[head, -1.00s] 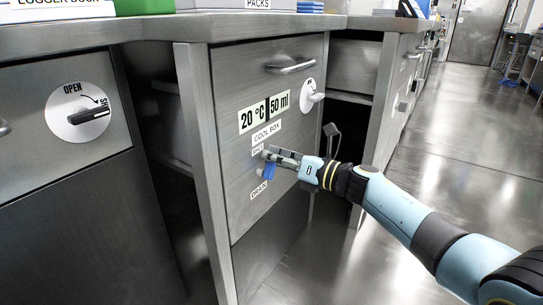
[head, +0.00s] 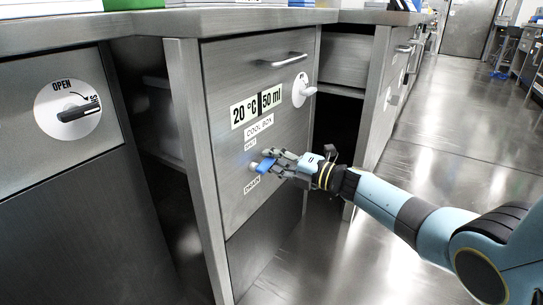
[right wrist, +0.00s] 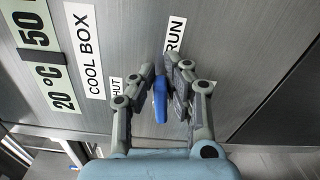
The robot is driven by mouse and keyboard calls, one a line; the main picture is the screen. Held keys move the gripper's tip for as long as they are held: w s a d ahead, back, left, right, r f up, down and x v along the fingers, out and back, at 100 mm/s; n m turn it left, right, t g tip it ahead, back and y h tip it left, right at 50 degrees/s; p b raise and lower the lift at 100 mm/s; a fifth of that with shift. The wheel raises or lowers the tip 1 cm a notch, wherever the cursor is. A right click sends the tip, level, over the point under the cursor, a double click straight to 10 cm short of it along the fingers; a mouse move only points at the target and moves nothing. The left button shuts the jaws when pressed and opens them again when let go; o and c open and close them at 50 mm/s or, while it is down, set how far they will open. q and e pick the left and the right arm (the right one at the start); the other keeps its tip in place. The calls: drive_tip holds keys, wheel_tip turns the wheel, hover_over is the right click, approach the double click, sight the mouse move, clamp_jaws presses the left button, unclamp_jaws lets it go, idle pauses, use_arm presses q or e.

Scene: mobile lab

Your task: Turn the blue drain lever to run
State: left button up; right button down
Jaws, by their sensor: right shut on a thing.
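The blue drain lever (head: 265,165) is on the front of the grey cool box drawer, below the "COOL BOX" label (head: 259,127). In the head view it tilts up to the right. My right gripper (head: 272,161) is shut on it. In the right wrist view the blue lever (right wrist: 160,98) lies between the two fingers (right wrist: 162,80). The "RUN" label (right wrist: 175,37) is above the lever there, and a partly hidden label ending in "HUT" (right wrist: 117,87) is to its left. My left gripper is not in view.
Open floor (head: 440,130) lies to the right.

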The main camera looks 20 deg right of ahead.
drive_tip(key=shift+f+m, duration=0.5)
drive_tip(key=shift+m, duration=0.6)
drive_tip(key=shift+d, duration=0.1)
drive_tip(key=c, duration=1.3)
unclamp_jaws()
drive_tip(key=v, duration=1.2)
drive_tip(key=shift+f, duration=0.15)
